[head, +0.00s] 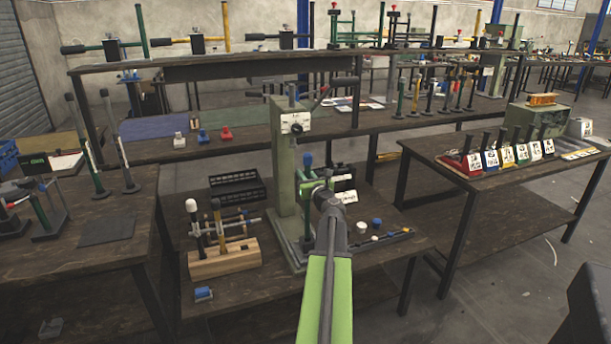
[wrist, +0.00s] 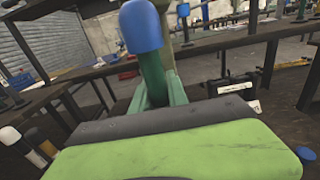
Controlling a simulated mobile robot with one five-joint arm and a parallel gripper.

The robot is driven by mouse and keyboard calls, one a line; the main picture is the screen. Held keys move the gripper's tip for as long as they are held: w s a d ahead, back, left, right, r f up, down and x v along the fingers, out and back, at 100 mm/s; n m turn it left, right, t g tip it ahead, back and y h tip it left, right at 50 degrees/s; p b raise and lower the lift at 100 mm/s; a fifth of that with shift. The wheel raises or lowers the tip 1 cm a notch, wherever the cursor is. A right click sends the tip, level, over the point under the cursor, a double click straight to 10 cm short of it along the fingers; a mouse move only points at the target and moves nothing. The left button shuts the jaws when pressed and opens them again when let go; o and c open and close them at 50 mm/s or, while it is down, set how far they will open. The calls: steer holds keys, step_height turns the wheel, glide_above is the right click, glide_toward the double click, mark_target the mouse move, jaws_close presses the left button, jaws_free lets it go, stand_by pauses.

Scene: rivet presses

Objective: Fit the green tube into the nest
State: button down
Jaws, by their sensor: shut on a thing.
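A green tube with a rounded blue cap (head: 307,160) stands at the middle press. In the wrist view the green tube (wrist: 152,78) rises behind the dark edge of my gripper, leaning slightly, with its blue cap on top. My gripper (head: 321,190) is in front of the tall grey-green press (head: 288,170) and is shut on what appears to be this tube.
A wooden rack (head: 225,258) with several upright tools stands left of the press, with a black crate (head: 236,188) behind. Small blue and white parts (head: 376,224) lie on the right of the bench. A side table (head: 500,180) with colored labeled holders stands farther right, across a floor gap.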

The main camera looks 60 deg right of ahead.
mark_target(308, 201)
step_height(308, 201, down, 6)
steer(key=b, duration=0.6)
stand_by(2.3)
steer(key=c, duration=1.2)
jaws_free()
